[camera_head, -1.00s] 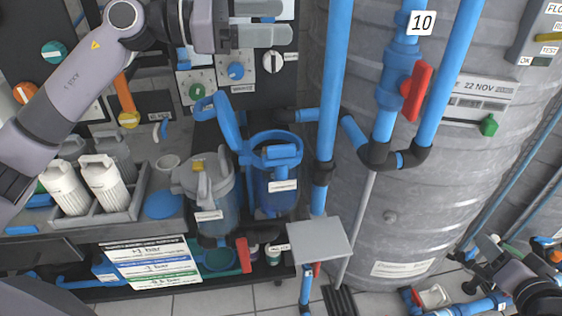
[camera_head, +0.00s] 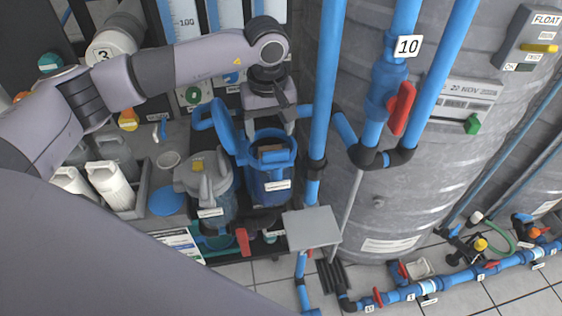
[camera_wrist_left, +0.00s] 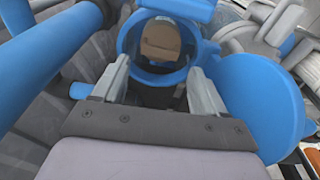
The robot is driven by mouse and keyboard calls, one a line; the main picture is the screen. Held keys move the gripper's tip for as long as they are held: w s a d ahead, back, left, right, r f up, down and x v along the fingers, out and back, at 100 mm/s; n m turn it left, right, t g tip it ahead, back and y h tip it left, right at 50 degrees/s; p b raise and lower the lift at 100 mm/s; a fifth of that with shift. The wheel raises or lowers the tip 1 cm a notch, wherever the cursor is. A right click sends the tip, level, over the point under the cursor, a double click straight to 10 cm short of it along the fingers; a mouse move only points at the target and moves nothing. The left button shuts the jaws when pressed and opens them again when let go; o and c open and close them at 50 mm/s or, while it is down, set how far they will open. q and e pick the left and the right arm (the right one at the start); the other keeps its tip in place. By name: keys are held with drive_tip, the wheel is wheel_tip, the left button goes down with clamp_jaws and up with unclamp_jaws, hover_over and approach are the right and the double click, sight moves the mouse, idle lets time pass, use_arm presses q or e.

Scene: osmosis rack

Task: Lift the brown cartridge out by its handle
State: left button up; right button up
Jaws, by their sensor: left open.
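The brown cartridge (camera_wrist_left: 160,40) shows in the left wrist view, its brown top inside the round blue opening of a housing. My left gripper (camera_head: 268,120) is above and behind the housing. Its fingers are apart and empty in the wrist view (camera_wrist_left: 159,88), short of the cartridge. My right gripper is out of view.
A grey lidded housing (camera_head: 205,188) stands close left of the blue one. White cartridges (camera_head: 108,185) stand in a grey tray farther left. A vertical blue pipe (camera_head: 325,95) rises close at the right, before the large grey tank (camera_head: 440,180). A grey plate (camera_head: 312,228) sits lower right.

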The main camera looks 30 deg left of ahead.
sight(270, 148)
use_arm(q)
drive_tip(key=shift+f, duration=0.25)
drive_tip(key=f, duration=0.4)
drive_tip(key=f+p, duration=0.1)
drive_tip(key=f, duration=0.2)
drive_tip(key=shift+w+a, duration=0.15)
drive_tip(key=shift+w, duration=0.15)
drive_tip(key=shift+r, duration=0.1)
drive_tip(key=c, duration=0.8)
